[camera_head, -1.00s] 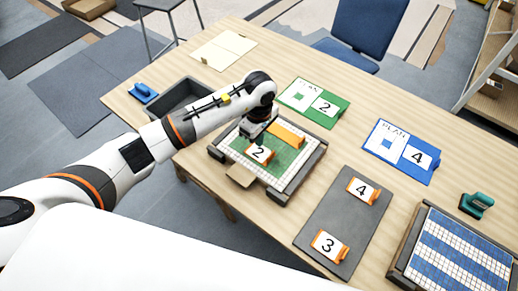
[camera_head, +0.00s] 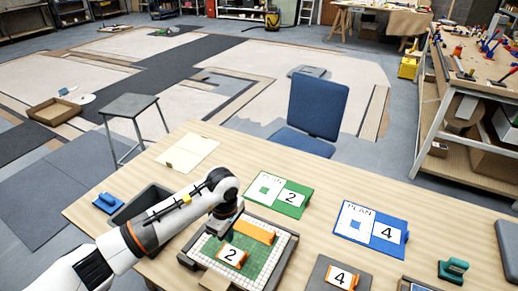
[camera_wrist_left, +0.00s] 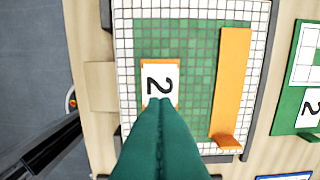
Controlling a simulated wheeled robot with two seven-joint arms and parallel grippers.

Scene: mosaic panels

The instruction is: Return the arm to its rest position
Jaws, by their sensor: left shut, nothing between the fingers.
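My left arm reaches in from the left. Its gripper (camera_head: 222,236) is over the green-and-white mosaic panel (camera_head: 262,270). In the left wrist view its teal fingers (camera_wrist_left: 160,103) are pressed together, with nothing between them. The fingertips appear at the lower edge of the orange-edged number 2 card (camera_head: 231,256), which also shows in the wrist view (camera_wrist_left: 159,78). I cannot tell whether they touch it. The card and an orange bar (camera_head: 254,232) lie on the panel. My right gripper is out of view.
A dark tray (camera_head: 147,197) sits left of the panel, near a blue tool (camera_head: 107,203). Green plan board (camera_head: 278,193) and blue plan board (camera_head: 370,229) lie behind and right. A teal tool (camera_head: 453,270) is at right. A blue chair (camera_head: 316,112) stands at the far edge.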

